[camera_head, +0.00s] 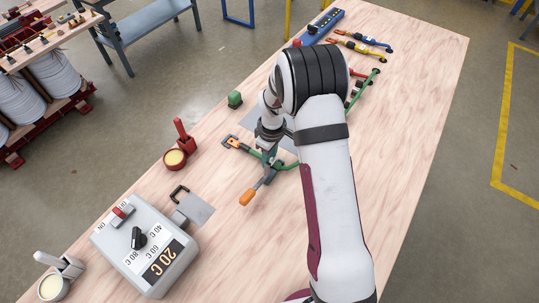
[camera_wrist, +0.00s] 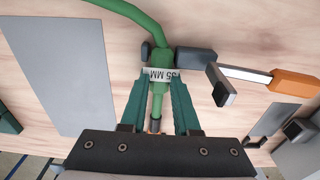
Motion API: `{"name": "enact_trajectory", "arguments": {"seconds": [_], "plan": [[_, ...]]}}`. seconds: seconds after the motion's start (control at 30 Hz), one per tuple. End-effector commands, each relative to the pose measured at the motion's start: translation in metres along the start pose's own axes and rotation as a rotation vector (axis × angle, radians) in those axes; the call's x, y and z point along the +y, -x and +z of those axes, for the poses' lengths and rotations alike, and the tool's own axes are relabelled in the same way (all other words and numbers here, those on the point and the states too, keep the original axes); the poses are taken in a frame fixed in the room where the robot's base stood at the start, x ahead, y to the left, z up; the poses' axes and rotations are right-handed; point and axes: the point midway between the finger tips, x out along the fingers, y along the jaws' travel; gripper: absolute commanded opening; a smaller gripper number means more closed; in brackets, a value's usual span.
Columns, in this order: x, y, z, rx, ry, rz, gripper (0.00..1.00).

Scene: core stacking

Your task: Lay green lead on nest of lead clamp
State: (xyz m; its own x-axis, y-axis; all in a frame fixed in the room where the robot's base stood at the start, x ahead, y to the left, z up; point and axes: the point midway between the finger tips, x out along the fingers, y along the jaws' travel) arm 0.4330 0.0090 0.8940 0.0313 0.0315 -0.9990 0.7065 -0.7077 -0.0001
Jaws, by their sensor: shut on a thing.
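My gripper (camera_wrist: 158,90) is shut on the green lead (camera_wrist: 140,14), near its "35 MM" label (camera_wrist: 160,73). The lead runs away beyond the fingers, and its bare copper-coloured end (camera_wrist: 155,124) shows between them. In the head view the lead (camera_head: 285,166) comes out beside my gripper (camera_head: 267,156). The lead clamp, with dark body (camera_wrist: 195,57) and orange handle (camera_wrist: 295,84), is right beside the lead in the wrist view. Its handle (camera_head: 246,197) also shows in the head view. The nest is mostly hidden by fingers and lead, so I cannot tell whether the lead rests in it.
A grey plate (camera_wrist: 62,72) lies beside the lead. More leads (camera_head: 362,43) lie at the far end. The right side of the bench is clear.

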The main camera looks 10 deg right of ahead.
Motion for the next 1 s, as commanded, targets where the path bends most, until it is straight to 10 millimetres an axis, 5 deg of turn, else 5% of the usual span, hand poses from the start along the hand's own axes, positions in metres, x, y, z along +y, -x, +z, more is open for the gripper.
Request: {"name": "enact_trajectory", "arguments": {"seconds": [0.2,0.57,1.0], "plan": [[0.000,0.000,0.000,0.000,0.000,0.000,0.65],[0.000,0.006,0.000,0.001,0.001,0.002,0.65],[0.001,0.107,-0.001,0.004,0.000,0.004,0.65]]}}
